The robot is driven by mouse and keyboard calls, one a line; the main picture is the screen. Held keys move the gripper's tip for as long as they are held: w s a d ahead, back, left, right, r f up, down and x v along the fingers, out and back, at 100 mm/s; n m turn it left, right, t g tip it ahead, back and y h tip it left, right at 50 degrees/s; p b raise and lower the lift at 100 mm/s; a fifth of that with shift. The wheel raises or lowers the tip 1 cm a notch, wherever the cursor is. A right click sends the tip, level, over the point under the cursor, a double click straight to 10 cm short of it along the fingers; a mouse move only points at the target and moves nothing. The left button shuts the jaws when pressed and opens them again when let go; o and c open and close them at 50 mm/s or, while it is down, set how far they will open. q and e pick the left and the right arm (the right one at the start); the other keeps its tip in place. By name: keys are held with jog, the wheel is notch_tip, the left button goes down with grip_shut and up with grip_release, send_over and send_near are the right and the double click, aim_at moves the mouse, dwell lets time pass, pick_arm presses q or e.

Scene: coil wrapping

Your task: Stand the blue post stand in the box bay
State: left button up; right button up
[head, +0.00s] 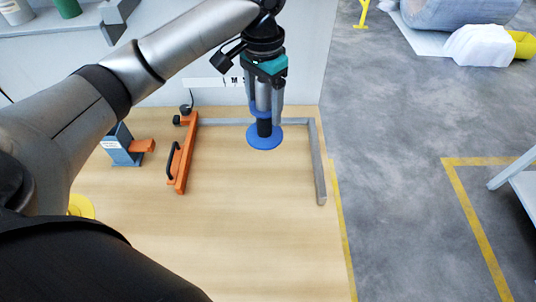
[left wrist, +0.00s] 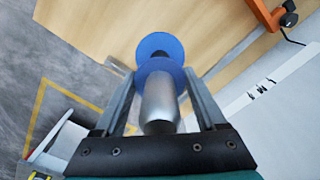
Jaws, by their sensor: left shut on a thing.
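The blue post stand has a round blue base (head: 264,139), a dark and silver post and a blue collar. My left gripper (head: 264,114) points down and is shut on the post, with a finger on each side. In the left wrist view the silver post (left wrist: 159,106) and blue discs lie between the fingers. The base appears over the wooden table; whether it touches the top I cannot tell. Below it is an area bounded by a grey L-shaped rail (head: 319,170) and an orange bar (head: 181,160), seemingly the box bay. My right gripper is out of view.
A blue and orange device (head: 122,148) stands left of the orange bar. The front of the wooden table (head: 260,240) is clear. Grey floor with yellow lines lies right of the table.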

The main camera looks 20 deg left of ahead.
aim_at(263, 124)
pick_arm(q)
jog(key=shift+s+f+b, duration=0.1)
jog(key=shift+f+b, duration=1.1)
jog(key=shift+f, duration=7.55)
jog(key=shift+f, duration=0.1)
jog(key=o, duration=1.5)
notch_tip(263, 124, up, 12)
jog(key=shift+r+p, duration=0.15)
jog(key=shift+p, duration=0.8)
